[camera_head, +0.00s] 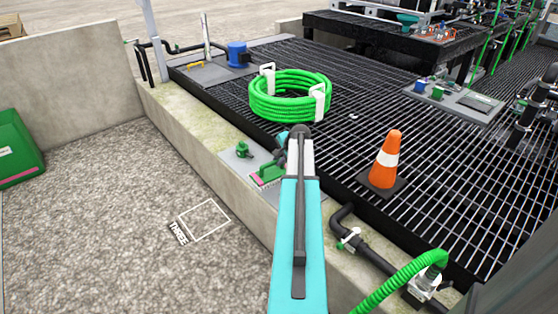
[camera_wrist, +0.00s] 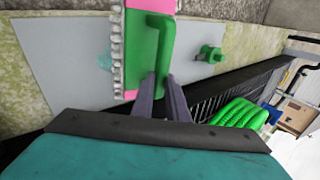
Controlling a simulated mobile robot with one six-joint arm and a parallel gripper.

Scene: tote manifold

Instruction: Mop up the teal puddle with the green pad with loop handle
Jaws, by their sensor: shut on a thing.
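The green pad with loop handle (camera_head: 268,175) is at the grey plate (camera_head: 236,158) on the concrete ledge, partly behind my arm. In the wrist view the pad (camera_wrist: 136,40) shows a green loop handle, a pink layer and a pale fringed edge. My gripper (camera_wrist: 160,82) is shut on the loop handle. I cannot tell whether the pad touches the plate. A small, faint teal puddle (camera_wrist: 104,60) lies on the plate just left of the pad's fringe in the wrist view. I cannot make out the puddle in the head view.
A green valve-like fitting (camera_head: 243,149) stands on the plate near the pad. A coiled green hose (camera_head: 290,95) and an orange cone (camera_head: 387,160) stand on the black grating. A concrete ledge (camera_head: 200,160) borders gravel marked with a white square (camera_head: 204,220).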

